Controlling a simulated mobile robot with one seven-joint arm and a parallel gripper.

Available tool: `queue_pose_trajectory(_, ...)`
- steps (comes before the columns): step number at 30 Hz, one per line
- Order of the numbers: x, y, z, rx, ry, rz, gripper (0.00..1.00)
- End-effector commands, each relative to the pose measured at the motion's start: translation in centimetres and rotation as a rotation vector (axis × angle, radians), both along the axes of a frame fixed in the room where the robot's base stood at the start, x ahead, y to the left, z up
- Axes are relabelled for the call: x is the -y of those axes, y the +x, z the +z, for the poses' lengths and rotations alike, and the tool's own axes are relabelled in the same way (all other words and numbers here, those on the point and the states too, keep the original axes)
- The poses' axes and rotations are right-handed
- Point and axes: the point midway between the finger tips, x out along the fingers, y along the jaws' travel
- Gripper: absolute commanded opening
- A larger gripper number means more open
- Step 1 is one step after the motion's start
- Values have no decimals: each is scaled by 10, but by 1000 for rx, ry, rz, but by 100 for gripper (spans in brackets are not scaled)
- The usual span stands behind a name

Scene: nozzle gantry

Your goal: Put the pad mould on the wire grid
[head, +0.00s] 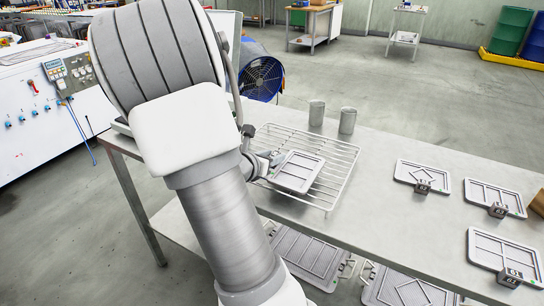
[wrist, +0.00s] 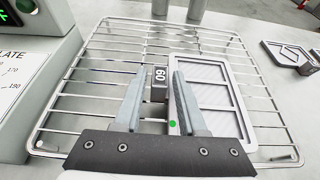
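A grey mould (wrist: 207,95) with rectangular recesses lies on the wire grid (wrist: 68,92), towards its right half in the wrist view. The mould also shows on the grid in the head view (head: 298,172). Its dark block handle (wrist: 160,84), with a number on it, stands at its left edge. My gripper (wrist: 161,75) is open, with one finger on each side of the handle and a small gap visible at both. In the head view my arm hides part of the gripper (head: 264,164) and the grid's near left side.
Several other moulds lie on the table at right, one with a diamond pattern (head: 424,176). Two metal cups (head: 347,120) stand behind the grid. A device with a green display (wrist: 28,8) is left of it. More moulds (head: 306,254) are on the lower shelf.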

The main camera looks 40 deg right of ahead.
Motion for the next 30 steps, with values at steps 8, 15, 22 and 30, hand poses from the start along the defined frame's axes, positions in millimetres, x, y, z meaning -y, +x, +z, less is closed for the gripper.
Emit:
queue_pose_trajectory(8,0,0,0,0,0,0,55)
queue_pose_trajectory(15,-6,-1,8,2,1,2,55)
queue_pose_trajectory(22,-50,-13,29,3,2,6,55)
queue_pose_trajectory(30,-94,-26,46,1,1,3,55)
